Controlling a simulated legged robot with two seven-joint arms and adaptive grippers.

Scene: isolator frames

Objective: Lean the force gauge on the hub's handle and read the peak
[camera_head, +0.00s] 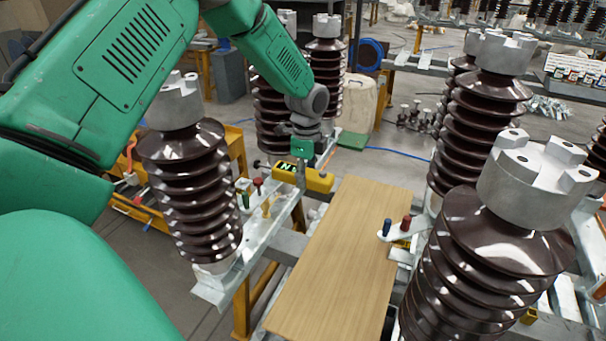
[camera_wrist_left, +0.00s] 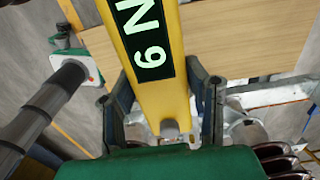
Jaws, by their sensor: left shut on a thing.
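The force gauge (camera_head: 318,181) is a yellow bar with a dark display showing green characters. It also fills the middle of the left wrist view (camera_wrist_left: 160,95), where the display shows an N and one digit, 6 or 9. My left gripper (camera_head: 302,158) is shut on the gauge from above, with a finger on each side of it (camera_wrist_left: 165,95). The gauge is held above the metal frame, left of the wooden board. A dark round knob (camera_head: 260,164) is near its left end; I cannot tell whether they touch. I cannot pick out the hub's handle for certain. My right gripper is out of view.
Tall brown ribbed insulators stand left (camera_head: 190,180) and right (camera_head: 490,245). Red (camera_head: 257,183) and yellow (camera_head: 266,207) knobs stand on the left frame.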

